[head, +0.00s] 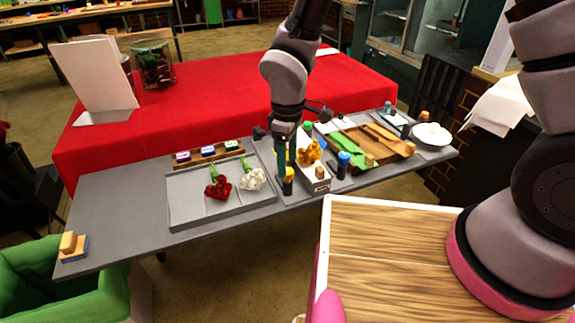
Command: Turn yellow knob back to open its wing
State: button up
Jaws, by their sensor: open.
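The yellow knob (289,174) stands on a dark base on the grey table, just right of the grey tray. My gripper (286,160) points down right at the yellow knob, its fingers open. From this angle I cannot tell whether the fingers straddle or touch the knob. A green wing-like piece (345,147) and brown wooden pieces (388,141) lie further right. I cannot tell which wing belongs to the yellow knob.
A blue knob (343,160), a green knob (307,126) and an orange-topped knob (424,116) stand nearby. A red flower (217,188) and a white flower (253,179) lie in the grey tray (185,219). A white bowl (432,134) is at the right end. The table's left part is mostly clear.

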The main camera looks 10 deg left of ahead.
aim_at(289, 170)
notch_tip(289, 170, up, 9)
jog(key=shift+f, duration=0.2)
jog(key=w+d+r+m+t, duration=0.1)
jog(key=w+d+r+m, duration=0.2)
jog(key=d+r, duration=0.3)
jog(key=w+d+r+m+t+y, duration=0.1)
jog(key=w+d+r+m, duration=0.15)
jog(key=d+r, duration=0.3)
jog(key=w+d+r+m+t, duration=0.1)
jog(key=w+d+r+m, duration=0.25)
jog(key=d+r, duration=0.2)
jog(key=s+d+r+m+t, duration=0.1)
jog(key=s+d+r+m, duration=0.1)
jog(key=d, duration=0.3)
jog(key=s+d+r+m+t, duration=0.1)
jog(key=s+d+r+m, duration=0.2)
jog(key=d+r+m, duration=0.2)
jog(key=s+d+r+m+t+y, duration=0.1)
jog(key=s+d+r+m+t, duration=0.1)
jog(key=d, duration=0.5)
jog(key=shift+s+r+m, duration=0.7)
jog(key=shift+r+m, duration=0.1)
jog(key=shift+r, duration=0.05)
